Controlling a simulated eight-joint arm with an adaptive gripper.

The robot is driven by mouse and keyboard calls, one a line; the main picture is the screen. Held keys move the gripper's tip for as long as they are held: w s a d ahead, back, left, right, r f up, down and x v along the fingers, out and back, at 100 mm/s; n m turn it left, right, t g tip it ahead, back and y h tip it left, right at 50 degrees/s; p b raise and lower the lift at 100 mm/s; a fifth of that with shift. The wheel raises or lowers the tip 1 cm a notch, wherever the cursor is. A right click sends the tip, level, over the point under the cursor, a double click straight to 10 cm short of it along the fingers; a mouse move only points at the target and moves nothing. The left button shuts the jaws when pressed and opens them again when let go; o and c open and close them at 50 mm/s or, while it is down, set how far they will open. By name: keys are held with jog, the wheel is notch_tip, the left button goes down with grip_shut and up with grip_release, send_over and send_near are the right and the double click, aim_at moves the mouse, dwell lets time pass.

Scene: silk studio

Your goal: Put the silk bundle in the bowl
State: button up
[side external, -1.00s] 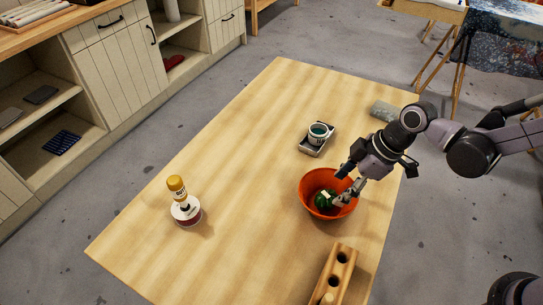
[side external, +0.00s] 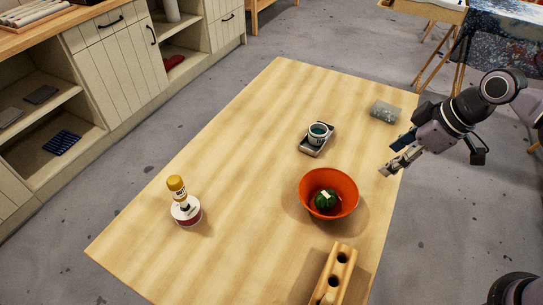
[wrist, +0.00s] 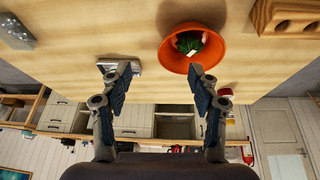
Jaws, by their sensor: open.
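The silk bundle (side external: 326,200), dark green with a pale band, lies inside the orange bowl (side external: 348,182) on the table. In the wrist view the bundle (wrist: 188,43) also sits in the bowl (wrist: 172,56), near the top centre. My gripper (side external: 392,163) is above the table's right edge, up and to the right of the bowl and apart from it. In the wrist view my gripper (wrist: 160,72) has its fingers wide apart with nothing between them.
A wooden block with holes (side external: 335,272) stands at the front right of the table. A small jar (side external: 318,131) sits on a dark-edged tray behind the bowl. A grey-green block (side external: 386,111) lies at the back right. A yellow-capped bottle (side external: 182,202) stands at left.

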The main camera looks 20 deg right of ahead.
jog(key=s+d+r+m+t+h, duration=0.1)
jog(key=s+d+m, duration=0.1)
jog(key=d+m, duration=0.2)
jog(key=s+d+r+m+t+h, duration=0.1)
jog(key=s+d+m+t, duration=0.1)
jog(key=d+m, duration=0.2)
jog(key=d, duration=0.3)
jog(key=shift+s+r+h, duration=0.25)
jog(key=shift+s+h, duration=0.1)
jog(key=shift+h, duration=0.05)
